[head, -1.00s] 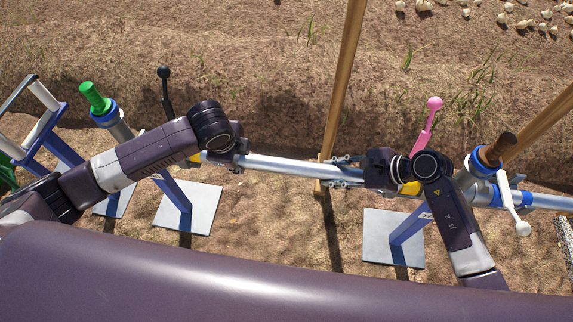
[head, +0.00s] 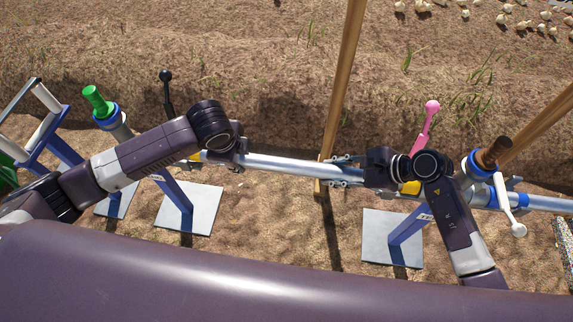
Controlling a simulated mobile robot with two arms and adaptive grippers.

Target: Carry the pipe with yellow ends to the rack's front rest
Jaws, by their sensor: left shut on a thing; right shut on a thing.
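The pipe with yellow ends (head: 290,166) is a silvery tube lying across the middle of the head view. Yellow shows near its left end and near its right end. My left gripper (head: 238,156) is shut on the pipe near its left end. My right gripper (head: 350,172) is shut on it toward the right end. Blue posts on pale square plates (head: 203,206) (head: 377,236) stand below the two ends. I cannot tell whether the pipe touches a rest, because my arms cover both ends.
A pink-knobbed lever (head: 425,128) and a black-knobbed lever (head: 167,93) stand behind the pipe. A green-topped post (head: 97,101) is at left, and a brown-capped blue fitting (head: 488,156) with a white handle at right. A wooden pole (head: 345,80) rises behind the pipe. Onions lie at top right.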

